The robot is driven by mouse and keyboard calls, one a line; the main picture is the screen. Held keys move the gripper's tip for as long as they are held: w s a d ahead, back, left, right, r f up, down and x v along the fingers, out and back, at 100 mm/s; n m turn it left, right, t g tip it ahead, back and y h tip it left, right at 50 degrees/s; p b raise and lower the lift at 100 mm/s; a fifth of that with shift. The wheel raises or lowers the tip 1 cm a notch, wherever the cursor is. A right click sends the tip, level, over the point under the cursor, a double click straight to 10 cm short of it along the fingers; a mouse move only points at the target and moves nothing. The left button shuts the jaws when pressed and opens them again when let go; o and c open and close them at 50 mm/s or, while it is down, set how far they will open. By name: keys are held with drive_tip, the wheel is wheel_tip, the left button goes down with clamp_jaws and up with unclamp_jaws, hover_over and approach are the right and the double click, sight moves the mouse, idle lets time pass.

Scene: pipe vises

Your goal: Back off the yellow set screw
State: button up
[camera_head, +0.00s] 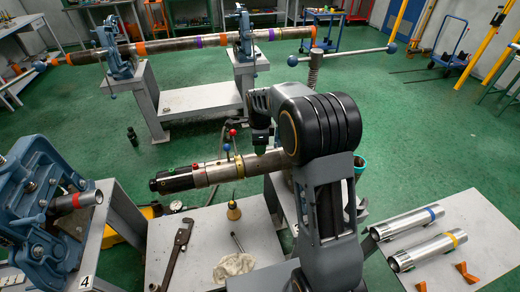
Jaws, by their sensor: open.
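A steel cylindrical tool (215,173) with a black end (172,180) lies roughly level in the middle of the view. A blue ball knob (227,147) and a red ball knob (233,132) stand up from it on thin stems. A small yellowish band or fitting (239,166) shows on it to the right of these knobs; I cannot tell if this is the yellow set screw. My gripper (261,143) is open and points down above the right part of the tool. A green spot shows just under it. My arm hides the tool's right end.
A long pipe (180,43) with orange and purple bands spans two blue vises at the back. Two steel cylinders (407,223) lie at right.

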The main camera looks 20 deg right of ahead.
drive_tip(key=shift+f, duration=1.6)
clamp_jaws()
